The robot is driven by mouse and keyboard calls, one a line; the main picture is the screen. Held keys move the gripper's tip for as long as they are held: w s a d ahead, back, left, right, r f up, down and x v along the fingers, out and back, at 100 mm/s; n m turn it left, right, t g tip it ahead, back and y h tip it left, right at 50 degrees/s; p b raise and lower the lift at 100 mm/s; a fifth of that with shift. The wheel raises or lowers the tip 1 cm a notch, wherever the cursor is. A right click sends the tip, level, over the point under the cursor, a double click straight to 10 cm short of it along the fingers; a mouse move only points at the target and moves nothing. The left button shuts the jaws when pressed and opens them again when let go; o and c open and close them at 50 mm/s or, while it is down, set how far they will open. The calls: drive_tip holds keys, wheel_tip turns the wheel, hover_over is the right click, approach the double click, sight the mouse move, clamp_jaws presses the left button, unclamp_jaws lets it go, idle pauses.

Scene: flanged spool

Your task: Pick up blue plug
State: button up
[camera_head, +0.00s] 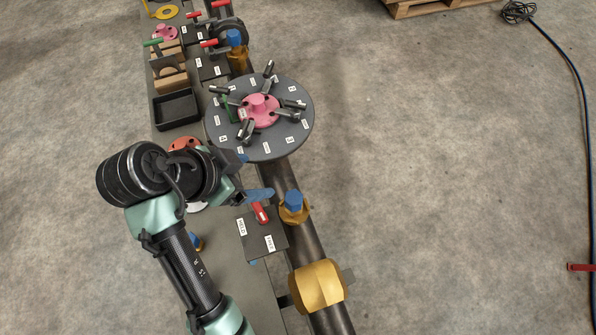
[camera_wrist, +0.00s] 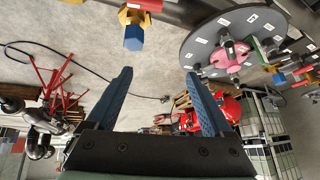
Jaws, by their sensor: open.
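A blue plug (camera_head: 293,200) sits in a brass fitting (camera_head: 297,215) on top of the dark pipe, right of my gripper. In the wrist view a blue plug (camera_wrist: 134,38) shows below a brass fitting (camera_wrist: 134,17), beyond the fingertips and slightly left of the gap. A second blue plug (camera_head: 234,37) stands in a brass fitting farther along the pipe. My gripper (camera_head: 248,177) is open, its two blue fingers apart. In the wrist view the space between the fingers (camera_wrist: 159,76) is empty. The fingers do not touch the plug.
A round grey flange (camera_head: 300,128) with a pink centre (camera_head: 259,109) and several clamps stands just beyond the near plug. A dark plate with a red lever (camera_head: 261,213) is left of it. A black tray (camera_head: 176,108) lies farther back. Floor right of the pipe is open.

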sight(293, 198)
drive_tip(key=shift+m+g+h, duration=0.5)
drive_tip(key=shift+g, duration=0.3)
drive_tip(key=shift+s+d+f+b, duration=0.15)
drive_tip(key=shift+d+f+b, duration=0.8)
drive_tip(key=shift+f, duration=0.4)
drive_tip(key=shift+s+d+f+b, duration=0.15)
drive_tip(key=shift+d+f+b, duration=0.55)
drive_tip(key=shift+f+b, duration=0.55)
drive_tip(key=shift+s+d+f+b, duration=0.15)
drive_tip(key=shift+d+f+b, duration=0.7)
drive_tip(key=shift+f, duration=0.65)
drive_tip(key=x, duration=0.4)
drive_tip(key=shift+d+f+p, duration=0.15)
drive_tip(key=shift+d+p, duration=0.1)
drive_tip(key=shift+p, duration=0.1)
drive_tip(key=shift+w, duration=0.1)
clamp_jaws()
